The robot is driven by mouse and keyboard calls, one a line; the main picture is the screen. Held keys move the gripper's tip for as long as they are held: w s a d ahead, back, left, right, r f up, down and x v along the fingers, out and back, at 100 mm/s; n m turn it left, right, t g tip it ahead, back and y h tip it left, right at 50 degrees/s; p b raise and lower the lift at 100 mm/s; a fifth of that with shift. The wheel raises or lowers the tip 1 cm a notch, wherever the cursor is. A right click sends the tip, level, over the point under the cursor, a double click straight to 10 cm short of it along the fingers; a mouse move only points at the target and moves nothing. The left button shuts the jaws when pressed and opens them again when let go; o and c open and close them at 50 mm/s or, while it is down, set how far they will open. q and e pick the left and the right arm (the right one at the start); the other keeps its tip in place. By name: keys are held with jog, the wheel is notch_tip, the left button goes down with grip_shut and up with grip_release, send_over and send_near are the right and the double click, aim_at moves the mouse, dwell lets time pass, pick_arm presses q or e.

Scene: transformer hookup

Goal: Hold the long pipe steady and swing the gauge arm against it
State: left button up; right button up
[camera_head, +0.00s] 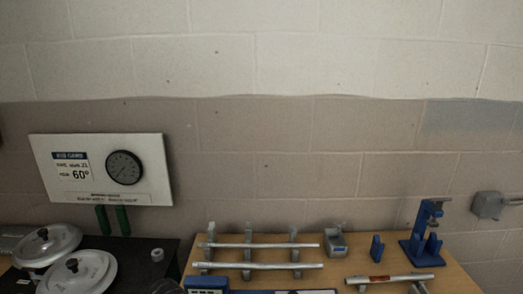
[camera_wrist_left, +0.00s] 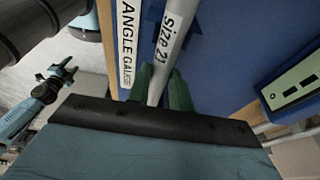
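The long pipe (camera_wrist_left: 172,40), light grey and marked "Size 21", runs down between the green fingers of my left gripper (camera_wrist_left: 160,88) in the left wrist view. The fingers close in on both sides of it with no clear gap. Beside it lies a white strip lettered "ANGLE GAUGE" (camera_wrist_left: 127,40) on a blue board (camera_wrist_left: 225,60). I cannot make out the gauge arm for certain. Only the blue board's far edge (camera_head: 252,292) shows at the bottom of the head view.
Two thin pipes (camera_head: 270,245) lie on a rack on the wooden table (camera_head: 455,278). A pipe with a red band (camera_head: 380,279) lies to the right, before a blue clamp stand (camera_head: 420,246). A wall panel (camera_head: 150,150) reads 60°. Round metal lids (camera_head: 50,243) are at left.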

pick_arm(q)
jog(key=o, duration=0.5)
